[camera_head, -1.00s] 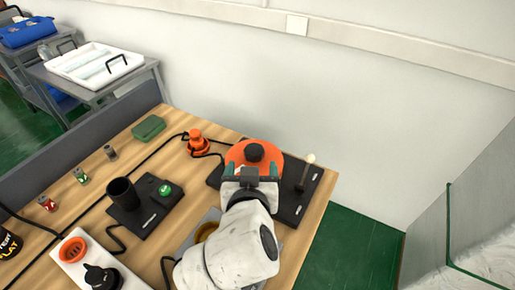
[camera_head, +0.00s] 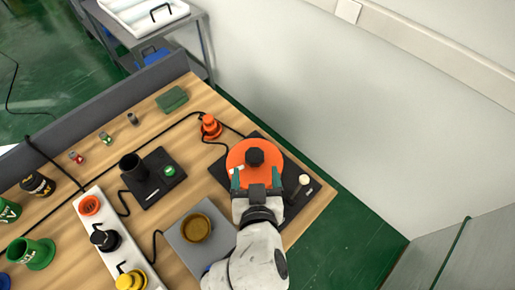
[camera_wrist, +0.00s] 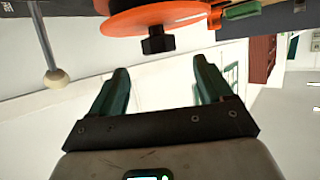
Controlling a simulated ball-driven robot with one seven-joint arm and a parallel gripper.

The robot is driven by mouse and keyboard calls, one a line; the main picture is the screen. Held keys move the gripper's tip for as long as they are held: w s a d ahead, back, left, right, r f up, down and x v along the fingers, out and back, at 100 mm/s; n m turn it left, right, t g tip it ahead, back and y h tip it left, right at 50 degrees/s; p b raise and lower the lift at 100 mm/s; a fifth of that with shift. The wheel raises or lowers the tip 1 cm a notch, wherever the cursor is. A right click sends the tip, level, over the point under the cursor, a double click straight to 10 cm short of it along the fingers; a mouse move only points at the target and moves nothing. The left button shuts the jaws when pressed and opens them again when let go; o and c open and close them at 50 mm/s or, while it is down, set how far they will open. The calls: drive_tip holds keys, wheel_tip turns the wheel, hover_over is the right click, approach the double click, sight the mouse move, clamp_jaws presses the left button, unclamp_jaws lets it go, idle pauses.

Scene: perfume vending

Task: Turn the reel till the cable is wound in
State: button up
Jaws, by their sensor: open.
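The orange reel (camera_head: 240,160) lies flat on a black base plate (camera_head: 297,201) at the right end of the wooden table, with a dark knob (camera_head: 254,157) at its centre. A black cable (camera_head: 168,129) runs across the table towards the reel, past an orange plug-like piece (camera_head: 211,127). My gripper (camera_head: 256,178) is at the near side of the reel, fingers open either side of the knob's line and empty. In the wrist view the reel (camera_wrist: 150,18) and its knob (camera_wrist: 157,44) are beyond the open green fingers (camera_wrist: 160,88), apart from them.
A lever with a pale ball (camera_head: 304,179) stands on the plate right of the reel; it also shows in the wrist view (camera_wrist: 56,78). A grey plate with a brown bowl (camera_head: 196,228), a black cup stand (camera_head: 154,187) and a white strip (camera_head: 80,204) lie left. A wall is behind.

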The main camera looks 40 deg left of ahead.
sight(254, 157)
drive_tip(key=x, duration=0.8)
drive_tip(key=shift+p, duration=0.35)
drive_tip(key=c, duration=1.4)
drive_tip(key=shift+a, duration=0.1)
drive_tip(key=shift+f, duration=0.15)
